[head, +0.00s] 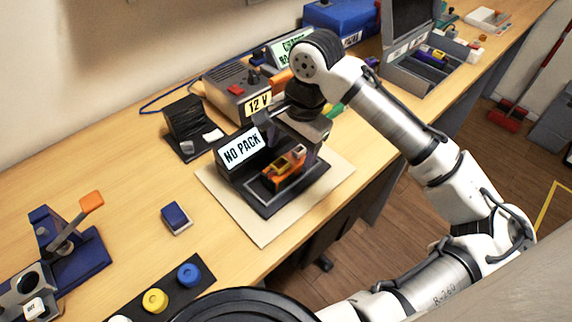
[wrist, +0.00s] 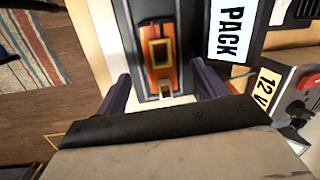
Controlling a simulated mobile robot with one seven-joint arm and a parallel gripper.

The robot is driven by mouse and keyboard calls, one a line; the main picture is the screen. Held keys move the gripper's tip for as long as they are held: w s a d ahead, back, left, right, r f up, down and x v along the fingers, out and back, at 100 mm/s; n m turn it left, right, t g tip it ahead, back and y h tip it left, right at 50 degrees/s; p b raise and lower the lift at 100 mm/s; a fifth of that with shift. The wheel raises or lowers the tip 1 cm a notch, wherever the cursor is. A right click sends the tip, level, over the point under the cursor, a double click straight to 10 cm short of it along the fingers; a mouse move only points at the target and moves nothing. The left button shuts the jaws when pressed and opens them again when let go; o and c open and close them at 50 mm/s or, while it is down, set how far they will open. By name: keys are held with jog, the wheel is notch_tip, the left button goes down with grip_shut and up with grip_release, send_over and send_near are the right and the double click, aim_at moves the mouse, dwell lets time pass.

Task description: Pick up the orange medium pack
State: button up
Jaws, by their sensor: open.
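The orange medium pack (head: 283,168) lies in a dark tray-like recess of the device with a "NO PACK" sign (head: 241,148). In the wrist view the pack (wrist: 162,75) shows a yellow-framed dark window and a small pale connector at its near end. My gripper (wrist: 160,90) is open, with its two dark fingers on either side of the pack's near end. I cannot tell how far above the pack the fingertips are. In the head view the wrist hangs just behind and above the pack, and the fingers are mostly hidden.
The device stands on a cream mat (head: 262,232). A "12 V" power box (head: 237,88) stands close behind it. A small blue block (head: 176,218) lies to the left, with blue and yellow knobs (head: 155,300) in front. The table between them is clear.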

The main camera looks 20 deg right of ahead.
aim_at(287, 159)
jog(key=shift+w+a+f+p, duration=0.1)
jog(key=shift+a+f+p, duration=0.1)
jog(key=shift+f, duration=0.75)
jog(key=shift+w+a+f+p, duration=0.1)
jog(key=shift+a+f, duration=0.05)
jog(key=shift+f, duration=0.75)
grip_shut()
jog(key=shift+r, duration=0.1)
